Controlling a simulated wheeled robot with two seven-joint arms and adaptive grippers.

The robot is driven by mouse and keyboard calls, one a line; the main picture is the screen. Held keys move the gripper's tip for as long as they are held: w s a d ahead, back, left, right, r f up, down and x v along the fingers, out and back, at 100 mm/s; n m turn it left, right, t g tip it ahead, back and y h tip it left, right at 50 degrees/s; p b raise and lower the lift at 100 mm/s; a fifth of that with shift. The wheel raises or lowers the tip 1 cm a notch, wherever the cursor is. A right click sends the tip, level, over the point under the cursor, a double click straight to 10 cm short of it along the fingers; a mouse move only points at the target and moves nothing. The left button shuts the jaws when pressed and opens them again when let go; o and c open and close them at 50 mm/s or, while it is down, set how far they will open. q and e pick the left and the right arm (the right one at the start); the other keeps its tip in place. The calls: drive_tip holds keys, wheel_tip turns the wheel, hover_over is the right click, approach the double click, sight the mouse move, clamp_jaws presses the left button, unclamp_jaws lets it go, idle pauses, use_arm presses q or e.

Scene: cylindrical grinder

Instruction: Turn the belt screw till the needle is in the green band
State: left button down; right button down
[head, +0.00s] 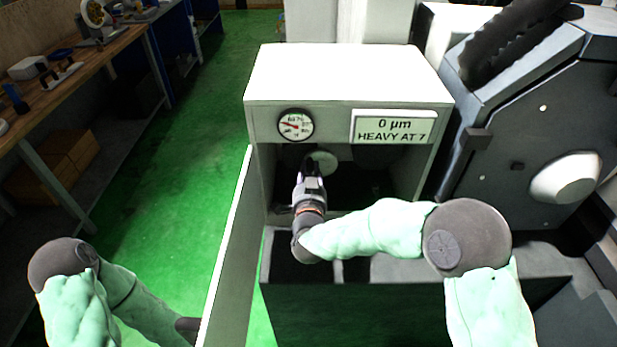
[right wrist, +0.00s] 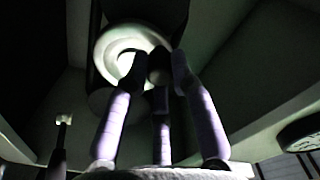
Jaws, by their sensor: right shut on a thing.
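A round white gauge (head: 295,125) sits on the front of the white machine housing. Its red needle seems to point left; the green band is too small to make out. My right gripper (head: 311,168) reaches into the open compartment under the gauge. In the right wrist view its purple fingers (right wrist: 158,75) close around a small dark piece (right wrist: 159,64), apparently the belt screw, in front of a pale round wheel (right wrist: 112,42). The fingers hide most of the screw. My left arm is at the lower left; its gripper is hidden behind the white panel.
A white upright panel (head: 228,245) stands along the compartment's left side. A display (head: 392,127) reads "0 µm HEAVY AT 7". A dark grinder body (head: 545,130) stands at the right. A workbench (head: 75,70) is at the far left, with clear green floor (head: 205,110) between.

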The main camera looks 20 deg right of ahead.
drive_tip(key=shift+d+r+m+b, duration=0.1)
drive_tip(key=shift+r+m+b, duration=0.2)
drive_tip(key=shift+m, duration=0.2)
drive_tip(key=c, duration=1.1)
unclamp_jaws()
drive_tip(key=shift+o, duration=0.2)
drive_tip(key=shift+f, duration=0.1)
drive_tip(key=v, duration=1.2)
